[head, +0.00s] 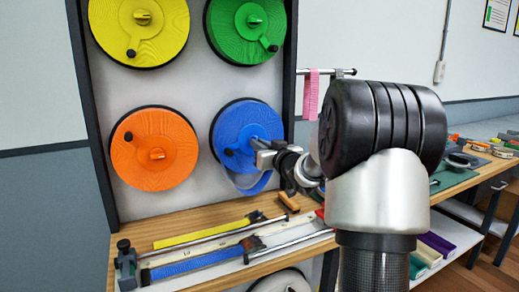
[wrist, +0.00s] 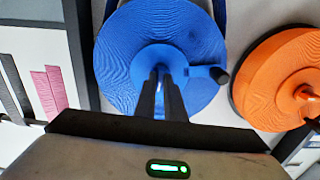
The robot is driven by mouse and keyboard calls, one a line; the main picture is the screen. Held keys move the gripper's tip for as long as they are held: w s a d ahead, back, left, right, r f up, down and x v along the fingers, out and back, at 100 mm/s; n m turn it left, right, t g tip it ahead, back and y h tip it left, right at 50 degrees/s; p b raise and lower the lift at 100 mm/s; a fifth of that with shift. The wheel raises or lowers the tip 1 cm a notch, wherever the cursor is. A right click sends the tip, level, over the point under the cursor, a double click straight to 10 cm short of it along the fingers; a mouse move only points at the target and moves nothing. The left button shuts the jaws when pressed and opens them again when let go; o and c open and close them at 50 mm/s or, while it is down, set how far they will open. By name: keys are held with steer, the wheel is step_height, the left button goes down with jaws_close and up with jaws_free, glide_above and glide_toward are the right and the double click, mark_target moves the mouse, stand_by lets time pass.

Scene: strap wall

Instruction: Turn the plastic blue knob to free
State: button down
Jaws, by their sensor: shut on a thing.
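The blue strap reel (head: 226,122) is mounted at the lower right of the wall panel; in the wrist view (wrist: 125,65) it lies straight ahead. The blue knob (wrist: 163,55) is at its centre, mostly hidden by my fingers. My gripper (head: 258,146) reaches in from the right, its jaws shut on the knob; in the wrist view the two dark fingers (wrist: 160,88) are close together over the hub. A blue crank arm with a black handle (wrist: 220,75) points right in the wrist view. Loose blue strap (head: 252,183) hangs below the reel.
Orange (head: 150,165), yellow (head: 138,45) and green (head: 258,35) reels share the panel. Below is a wooden bench (head: 190,222) with yellow and blue straps. A pink strap (head: 311,95) hangs from a rail on the right, behind my arm.

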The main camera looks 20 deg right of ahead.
steer(key=shift+n, duration=0.3)
steer(key=c, duration=1.8)
jaws_free()
steer(key=shift+c, duration=0.2)
steer(key=shift+s, duration=0.15)
steer(key=s+p, duration=0.2)
steer(key=s, duration=1.5)
steer(key=shift+d, duration=0.3)
